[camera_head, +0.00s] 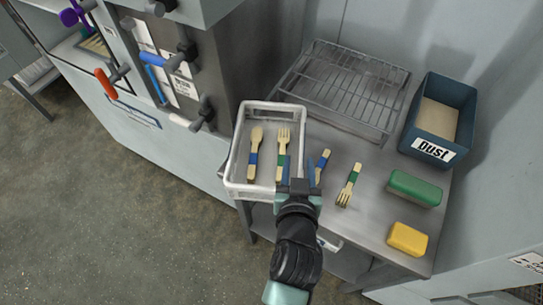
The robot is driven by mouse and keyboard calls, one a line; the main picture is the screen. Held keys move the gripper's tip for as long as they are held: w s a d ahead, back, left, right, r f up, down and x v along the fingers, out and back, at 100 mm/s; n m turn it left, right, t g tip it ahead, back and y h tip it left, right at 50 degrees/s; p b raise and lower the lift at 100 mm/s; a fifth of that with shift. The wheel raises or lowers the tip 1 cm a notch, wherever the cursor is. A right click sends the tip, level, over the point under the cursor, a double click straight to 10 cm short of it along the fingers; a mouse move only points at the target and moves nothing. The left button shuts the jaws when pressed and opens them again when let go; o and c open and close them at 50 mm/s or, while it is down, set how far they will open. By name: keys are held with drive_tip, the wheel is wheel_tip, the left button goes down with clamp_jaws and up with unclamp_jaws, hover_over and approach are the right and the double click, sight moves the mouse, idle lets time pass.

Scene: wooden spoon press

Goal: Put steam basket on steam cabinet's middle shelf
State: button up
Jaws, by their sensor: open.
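A white open basket (249,192), which I take for the steam basket, sits at the left end of the metal table, its left side near the edge. A wooden spoon (254,150) and a wooden fork (283,141) lie in it. My gripper (298,170) is open at the basket's lower right, by its right wall. The fingers partly cover that corner, and I cannot tell whether they touch the wall. A grey machine (215,60) with handles and labels stands at the upper left. I cannot tell whether it is the steam cabinet, and no middle shelf is identifiable.
A wire rack (345,85) lies at the table's back. A blue bin marked "Dust" (437,118) stands at the right. A green block (414,189) and a yellow block (407,238) lie before it. Another fork (349,185) lies right of my gripper. Floor (100,220) at left is clear.

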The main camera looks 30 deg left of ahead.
sight(303, 145)
drive_tip(key=shift+d+f+x, duration=0.1)
drive_tip(key=shift+d+x, duration=0.05)
drive_tip(key=shift+x, duration=1.45)
drive_tip(key=shift+d+f+x, duration=0.1)
drive_tip(key=shift+d+x, duration=0.05)
drive_tip(key=shift+x, duration=1.4)
drive_tip(key=shift+d+f+x, duration=0.1)
drive_tip(key=shift+d+x, duration=0.05)
drive_tip(key=shift+x, duration=1.45)
drive_tip(key=shift+c, duration=0.2)
clamp_jaws()
